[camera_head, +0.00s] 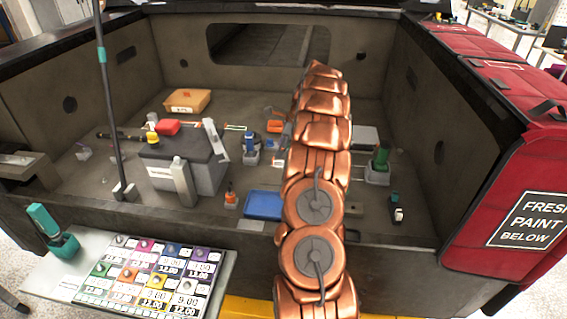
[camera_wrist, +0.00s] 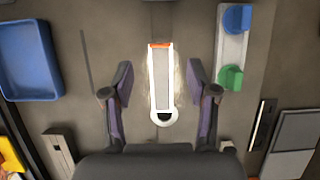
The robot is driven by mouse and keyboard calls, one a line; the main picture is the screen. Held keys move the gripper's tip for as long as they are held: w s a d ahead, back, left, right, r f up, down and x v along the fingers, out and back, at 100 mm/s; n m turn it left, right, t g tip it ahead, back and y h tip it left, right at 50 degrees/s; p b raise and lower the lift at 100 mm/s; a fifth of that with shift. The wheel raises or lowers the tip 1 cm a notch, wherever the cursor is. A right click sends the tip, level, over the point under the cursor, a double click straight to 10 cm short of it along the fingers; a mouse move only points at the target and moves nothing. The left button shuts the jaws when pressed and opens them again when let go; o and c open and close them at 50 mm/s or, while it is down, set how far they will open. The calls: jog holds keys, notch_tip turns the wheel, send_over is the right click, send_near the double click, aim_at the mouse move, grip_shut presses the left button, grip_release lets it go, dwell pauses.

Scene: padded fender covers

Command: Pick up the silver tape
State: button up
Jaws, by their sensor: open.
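A pale silver-grey strip (camera_wrist: 162,85) with a white outline, an orange far end and a rounded near end lies on the grey floor in the wrist view. I take it for the silver tape, but its exact kind is hard to tell. My gripper (camera_wrist: 160,75) is open, with one dark finger on each side of the strip and clear gaps to both. No contact shows, and the height above the strip cannot be told. In the head view my copper arm hides most of the gripper and the floor behind it.
A blue tray (camera_wrist: 28,60) lies left of the gripper; it also shows in the head view (camera_head: 263,205). A pale holder with blue and green parts (camera_wrist: 232,50) lies to the right. Truck-bed walls enclose the area. A grey box (camera_head: 185,165) and an orange case (camera_head: 187,101) stand left.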

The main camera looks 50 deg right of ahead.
aim_at(274, 160)
jog(key=shift+p+x, duration=0.8)
jog(key=shift+x, duration=1.9)
jog(key=shift+w, duration=0.1)
jog(key=c, duration=0.9)
